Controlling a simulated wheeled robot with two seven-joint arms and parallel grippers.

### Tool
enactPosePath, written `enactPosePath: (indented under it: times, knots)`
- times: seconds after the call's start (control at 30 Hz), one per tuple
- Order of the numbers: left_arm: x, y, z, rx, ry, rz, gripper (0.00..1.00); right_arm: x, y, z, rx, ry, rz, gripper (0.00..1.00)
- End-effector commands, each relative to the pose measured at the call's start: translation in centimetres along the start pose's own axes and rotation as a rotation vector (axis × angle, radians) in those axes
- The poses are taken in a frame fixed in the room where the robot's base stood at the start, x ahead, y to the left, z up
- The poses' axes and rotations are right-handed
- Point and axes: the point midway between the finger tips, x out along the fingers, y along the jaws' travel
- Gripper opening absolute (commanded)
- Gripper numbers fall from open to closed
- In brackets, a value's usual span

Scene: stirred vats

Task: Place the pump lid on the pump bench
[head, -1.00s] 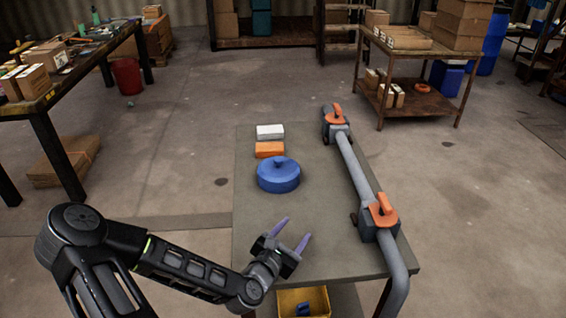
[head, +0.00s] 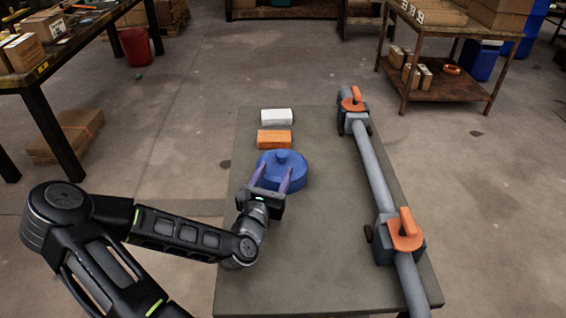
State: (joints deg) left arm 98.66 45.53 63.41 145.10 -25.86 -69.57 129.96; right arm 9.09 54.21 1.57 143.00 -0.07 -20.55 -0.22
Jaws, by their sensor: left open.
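The blue round lid (head: 284,159), with a small knob on top, lies on the grey bench top (head: 300,245). My left gripper (head: 272,178) is open at the near side of the lid. Its two purple fingers point away from me and overlap the lid's near part in the picture. I cannot tell whether they touch it. The near edge of the lid is partly hidden by the fingers. My right gripper is not in view.
An orange block (head: 274,139) and a white block (head: 276,117) lie behind the lid. A grey pipe (head: 373,170) with two orange-handled valves (head: 405,232) runs along the bench's right side. The front middle of the bench is clear.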

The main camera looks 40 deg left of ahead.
Motion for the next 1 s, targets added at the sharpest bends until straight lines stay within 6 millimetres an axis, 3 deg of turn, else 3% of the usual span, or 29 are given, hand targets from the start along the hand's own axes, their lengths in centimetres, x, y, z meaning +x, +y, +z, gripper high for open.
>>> enactPosePath:
  times: [0.17, 0.4, 0.77, 1.0]
  knots:
    - [0.3, 0.0, 0.0, 0.002, 0.000, -0.001, 0.54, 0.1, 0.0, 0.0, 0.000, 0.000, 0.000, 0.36]
    - [2.5, 0.0, -0.1, 0.002, -0.001, -0.001, 0.54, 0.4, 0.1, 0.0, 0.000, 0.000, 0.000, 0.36]
    - [2.9, 0.0, -0.1, 0.002, 0.000, -0.001, 0.54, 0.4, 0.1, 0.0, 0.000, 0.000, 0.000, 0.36]
    - [6.0, 0.1, -0.1, 0.003, -0.002, -0.001, 0.54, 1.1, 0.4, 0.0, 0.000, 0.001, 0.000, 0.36]
